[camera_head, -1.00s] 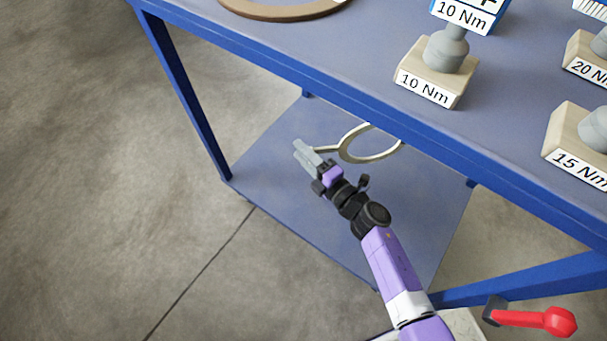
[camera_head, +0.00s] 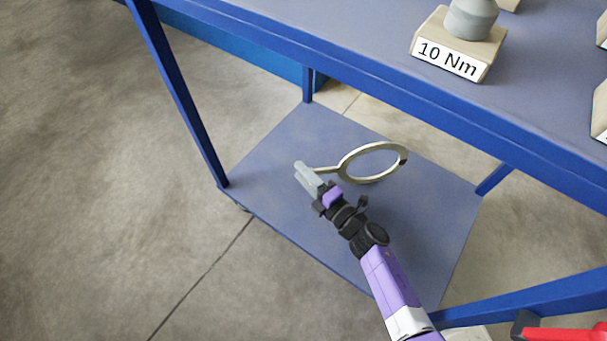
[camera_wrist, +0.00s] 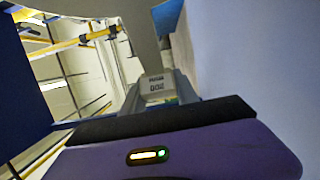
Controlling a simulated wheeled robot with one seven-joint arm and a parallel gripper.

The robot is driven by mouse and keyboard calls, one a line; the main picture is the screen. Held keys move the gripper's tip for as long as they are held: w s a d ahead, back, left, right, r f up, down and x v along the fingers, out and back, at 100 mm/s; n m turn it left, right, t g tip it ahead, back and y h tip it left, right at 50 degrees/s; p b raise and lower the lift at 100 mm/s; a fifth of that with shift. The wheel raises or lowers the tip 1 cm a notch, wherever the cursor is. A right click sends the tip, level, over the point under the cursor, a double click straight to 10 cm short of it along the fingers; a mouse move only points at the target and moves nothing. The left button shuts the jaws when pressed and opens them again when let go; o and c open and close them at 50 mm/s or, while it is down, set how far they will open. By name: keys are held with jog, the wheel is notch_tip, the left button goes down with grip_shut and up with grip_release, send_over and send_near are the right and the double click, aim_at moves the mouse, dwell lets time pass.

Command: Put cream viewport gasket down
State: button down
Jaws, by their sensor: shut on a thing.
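The cream viewport gasket (camera_head: 345,160) is a flat ring with a short handle-like tab, seen in the head view over the lower shelf (camera_head: 290,150) of the blue table. My gripper (camera_head: 304,172) is shut on the end of the tab, with the ring to the right of the fingers. In the wrist view a pale block-like piece with small dark print (camera_wrist: 153,86) shows between the gripper's fingers. I cannot tell whether the ring touches the shelf or is held just above it.
The table top (camera_head: 340,50) overhangs the shelf, and a blue leg (camera_head: 180,95) stands at its left. A block marked 10 Nm (camera_head: 452,50) with a grey knob sits on the top. A red-handled part (camera_head: 570,333) is at lower right. The shelf around the ring is bare.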

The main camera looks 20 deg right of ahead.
jog(key=c, duration=0.9)
grip_release()
jog(key=p+v, duration=0.3)
jog(key=v, duration=0.4)
jog(key=shift+s+d, duration=0.1)
jog(key=shift+s, duration=0.15)
jog(key=shift+s, duration=0.1)
